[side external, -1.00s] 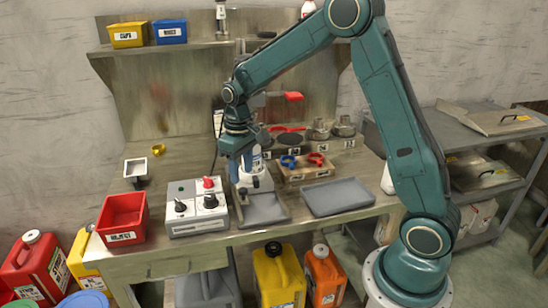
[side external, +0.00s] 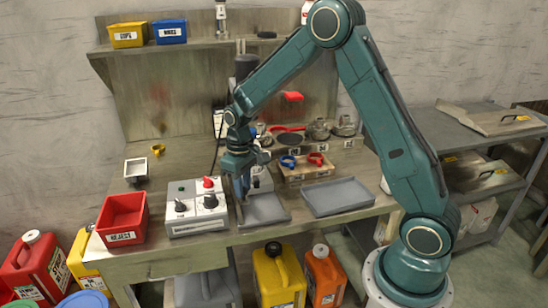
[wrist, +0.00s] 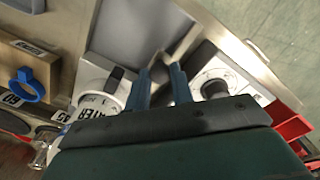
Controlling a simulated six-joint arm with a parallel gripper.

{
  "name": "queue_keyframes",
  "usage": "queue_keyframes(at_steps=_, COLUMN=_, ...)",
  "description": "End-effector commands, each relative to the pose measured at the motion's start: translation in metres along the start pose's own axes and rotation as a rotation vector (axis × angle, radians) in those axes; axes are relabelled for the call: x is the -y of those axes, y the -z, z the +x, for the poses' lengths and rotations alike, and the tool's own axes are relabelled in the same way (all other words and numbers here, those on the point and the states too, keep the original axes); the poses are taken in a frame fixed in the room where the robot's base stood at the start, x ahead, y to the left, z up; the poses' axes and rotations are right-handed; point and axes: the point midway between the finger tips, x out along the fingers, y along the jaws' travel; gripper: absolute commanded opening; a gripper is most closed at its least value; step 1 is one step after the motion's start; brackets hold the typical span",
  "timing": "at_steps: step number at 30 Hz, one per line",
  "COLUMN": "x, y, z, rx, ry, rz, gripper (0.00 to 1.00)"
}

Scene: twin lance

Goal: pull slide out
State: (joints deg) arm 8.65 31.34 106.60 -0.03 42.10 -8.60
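My gripper (side external: 241,196) points down between the white-and-grey control box (side external: 196,207) and the grey tray (side external: 266,209). In the wrist view its two blue fingers (wrist: 161,75) stand apart. A thin metallic, tab-like piece (wrist: 178,47) shows at the fingertips, beside the grey tray (wrist: 128,30). I cannot tell whether the fingers touch it, or whether it is the slide. A white round unit with a dark dial (wrist: 103,84) is close to one finger. In the side view my gripper partly hides this unit.
A red bin (side external: 123,217) stands left of the control box. A second grey tray (side external: 341,196) lies to the right. A wooden rack (side external: 304,168) with blue and red rings is behind it. The bench's front edge is close to the trays.

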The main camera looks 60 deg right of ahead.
Motion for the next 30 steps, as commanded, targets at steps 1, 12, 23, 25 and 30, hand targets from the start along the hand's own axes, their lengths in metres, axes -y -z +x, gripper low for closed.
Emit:
queue_keyframes(at_steps=1, x=0.0, y=0.0, z=0.0, rx=0.0, ry=0.0, rz=0.0, gripper=0.05)
queue_keyframes(at_steps=12, x=0.005, y=-0.004, z=0.0, rx=0.0, ry=0.0, rz=-0.002, gripper=0.0)
queue_keyframes(at_steps=23, x=0.029, y=-0.027, z=-0.001, rx=-0.001, ry=0.001, rz=-0.004, gripper=0.0)
queue_keyframes(at_steps=25, x=0.034, y=-0.032, z=-0.001, rx=-0.001, ry=0.001, rz=-0.004, gripper=0.0)
queue_keyframes(at_steps=30, x=0.047, y=-0.045, z=-0.001, rx=-0.002, ry=0.001, rz=-0.005, gripper=0.0)
